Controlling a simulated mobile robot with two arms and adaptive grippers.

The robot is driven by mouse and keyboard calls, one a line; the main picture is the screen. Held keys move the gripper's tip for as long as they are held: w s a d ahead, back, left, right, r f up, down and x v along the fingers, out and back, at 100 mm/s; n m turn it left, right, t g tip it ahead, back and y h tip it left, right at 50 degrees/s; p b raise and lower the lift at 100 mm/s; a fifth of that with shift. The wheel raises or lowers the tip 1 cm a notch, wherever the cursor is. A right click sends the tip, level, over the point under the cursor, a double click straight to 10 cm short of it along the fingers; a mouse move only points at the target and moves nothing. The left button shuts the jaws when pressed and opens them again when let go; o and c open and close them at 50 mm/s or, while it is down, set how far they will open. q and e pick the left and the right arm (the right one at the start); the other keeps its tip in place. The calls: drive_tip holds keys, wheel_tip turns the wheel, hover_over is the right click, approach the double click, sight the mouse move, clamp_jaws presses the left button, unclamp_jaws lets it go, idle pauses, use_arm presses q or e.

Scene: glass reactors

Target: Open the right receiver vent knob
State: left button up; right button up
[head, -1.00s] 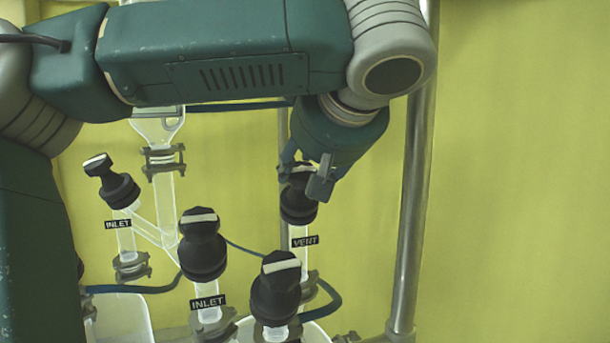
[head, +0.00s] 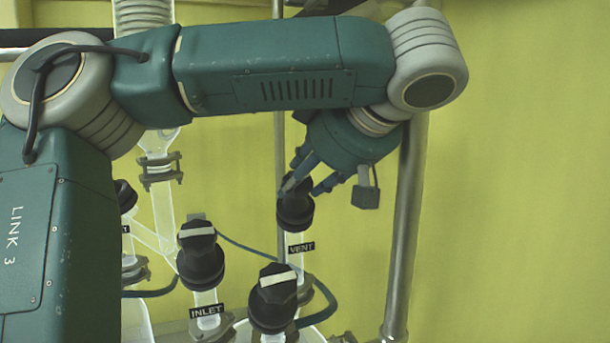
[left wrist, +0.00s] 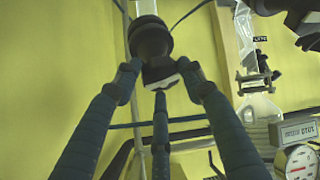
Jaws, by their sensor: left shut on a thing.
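The vent knob (head: 295,210) is black and stands on a glass neck with a VENT label (head: 301,248), at the back right of the knobs in the head view. My left gripper (head: 298,184) reaches it from the upper right, its fingers at the knob's top. In the left wrist view the knob (left wrist: 150,42) shows a white mark on its end, and the gripper (left wrist: 158,78) has its fingers around that end, shut on it. The fingers hide part of the knob's top. My right gripper is in neither view.
Two black knobs with white bars, one above an INLET label (head: 208,311) and one in front (head: 273,297), stand close by. Another knob (head: 126,196) at left is partly behind my arm. A metal post (head: 405,240) rises right of the hand. A round gauge (left wrist: 301,163) shows in the wrist view.

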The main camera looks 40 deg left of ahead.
use_arm(q)
drive_tip(key=shift+r, duration=0.2)
drive_tip(key=o, duration=0.9)
drive_tip(key=shift+c, duration=0.2)
drive_tip(key=shift+o, duration=1.2)
drive_tip(key=shift+a, duration=0.1)
drive_tip(key=shift+s, duration=0.2)
drive_tip(key=shift+w+f, duration=0.1)
drive_tip(key=shift+f, duration=0.05)
